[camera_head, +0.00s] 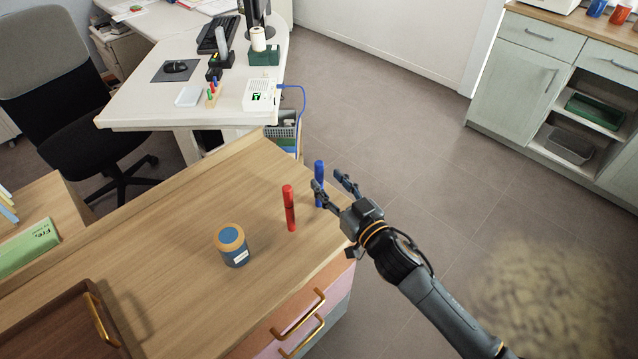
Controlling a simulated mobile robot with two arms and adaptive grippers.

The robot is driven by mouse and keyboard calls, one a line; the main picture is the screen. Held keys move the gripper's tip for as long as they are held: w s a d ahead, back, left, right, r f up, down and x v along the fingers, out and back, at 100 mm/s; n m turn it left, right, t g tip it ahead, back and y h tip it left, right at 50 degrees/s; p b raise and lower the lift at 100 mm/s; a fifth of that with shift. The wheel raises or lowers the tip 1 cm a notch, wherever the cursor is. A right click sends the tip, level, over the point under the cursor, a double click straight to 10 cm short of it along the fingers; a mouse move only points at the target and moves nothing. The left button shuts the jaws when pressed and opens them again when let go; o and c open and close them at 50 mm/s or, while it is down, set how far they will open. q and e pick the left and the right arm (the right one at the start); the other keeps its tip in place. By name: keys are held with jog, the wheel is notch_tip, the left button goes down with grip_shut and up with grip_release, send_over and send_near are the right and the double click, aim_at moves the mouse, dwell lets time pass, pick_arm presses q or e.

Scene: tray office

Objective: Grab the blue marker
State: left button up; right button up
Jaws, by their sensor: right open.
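The blue marker (319,173) stands upright near the far right corner of the wooden cabinet top. A red marker (289,208) stands upright just left of it and nearer to me. My right gripper (329,182) comes in from the right and is open. Its fingers point left at the blue marker, with one fingertip in front of the marker's lower part. I cannot tell whether they touch. The lower end of the blue marker is partly hidden by the finger. My left gripper is not in view.
A brown tray with a brass handle (62,325) lies at the lower left. The cabinet top (170,220) is clear between them. A white desk (150,108) stands beyond, with an office chair (60,100) beside it.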

aim_at(322, 172)
jog(key=shift+w+a+r, duration=0.15)
jog(key=shift+w+a, duration=0.05)
jog(key=shift+w, duration=0.15)
jog(key=x, duration=0.4)
jog(key=shift+w+a, duration=0.1)
jog(key=shift+w, duration=0.2)
grip_shut()
